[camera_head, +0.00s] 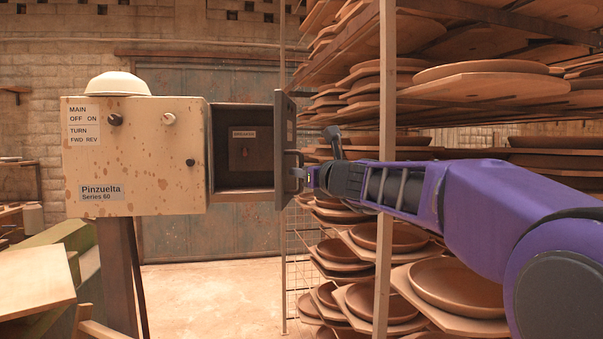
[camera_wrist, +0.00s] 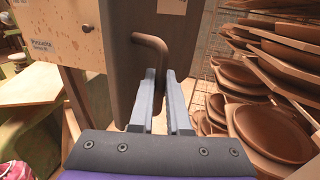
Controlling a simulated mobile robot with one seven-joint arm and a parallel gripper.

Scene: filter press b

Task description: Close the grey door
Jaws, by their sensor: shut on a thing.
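The grey door (camera_head: 285,150) stands open at the right side of a beige control box (camera_head: 135,155), swung out from the dark opening (camera_head: 243,145). In the wrist view the door (camera_wrist: 138,50) fills the upper middle, with a bent bar handle (camera_wrist: 160,46) on its outer face. My gripper (camera_head: 304,173) reaches in from the right at the door's handle side. In the wrist view my gripper's two fingers (camera_wrist: 163,90) are close together around the lower part of the handle. The fingers hide that part of the handle.
A tall rack (camera_head: 385,150) with boards and clay plates (camera_head: 465,285) stands close on the right, behind and below my arm. A post (camera_head: 118,275) holds up the box. A wooden board (camera_head: 35,285) is at the lower left. The floor (camera_head: 210,300) between is clear.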

